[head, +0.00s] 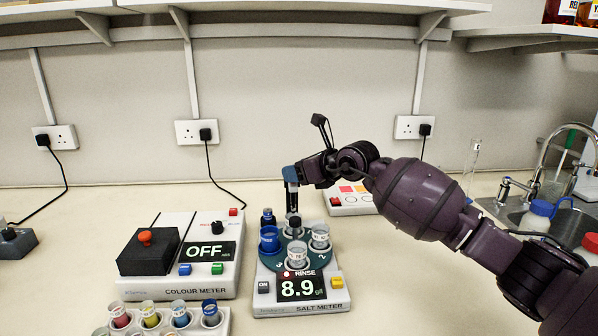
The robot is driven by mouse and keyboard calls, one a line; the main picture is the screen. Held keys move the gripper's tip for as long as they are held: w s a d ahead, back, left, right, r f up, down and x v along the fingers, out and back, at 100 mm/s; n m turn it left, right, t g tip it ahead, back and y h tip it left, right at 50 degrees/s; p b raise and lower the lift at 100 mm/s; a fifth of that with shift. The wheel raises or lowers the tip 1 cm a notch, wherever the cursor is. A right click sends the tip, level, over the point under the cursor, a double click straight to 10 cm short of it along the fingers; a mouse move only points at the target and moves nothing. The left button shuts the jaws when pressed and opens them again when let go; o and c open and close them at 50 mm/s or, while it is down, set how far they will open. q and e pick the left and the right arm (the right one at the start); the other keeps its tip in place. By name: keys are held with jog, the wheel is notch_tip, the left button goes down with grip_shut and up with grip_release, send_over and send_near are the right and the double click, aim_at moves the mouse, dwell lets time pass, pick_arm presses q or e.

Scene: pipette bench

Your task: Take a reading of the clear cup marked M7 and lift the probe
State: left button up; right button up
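The salt meter (301,296) stands at the middle front with a dark round turntable (330,262) on top. Its display reads 8.9, with RINSE above it. A clear cup (297,255) sits at the front of the turntable and another clear cup (320,238) at the right; their labels are too small to read surely. A blue cup (269,240) sits at the left. The dark probe head (294,222) stands at the back centre. My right gripper (292,205) points down at the probe head; whether it touches is unclear, and its finger gap is hidden. My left gripper is out of view.
The colour meter (190,262), reading OFF, stands left, with a rack of coloured vials (165,318) in front. A white box with coloured pads (350,200) lies behind my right arm. A sink (510,212) and bottles are at the right. The far-left bench is mostly clear.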

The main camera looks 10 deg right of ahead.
jog(key=shift+f, duration=0.1)
jog(key=p+v, duration=0.2)
jog(key=v, duration=0.8)
jog(key=shift+s+d+r, duration=0.2)
jog(key=shift+s+r, duration=0.05)
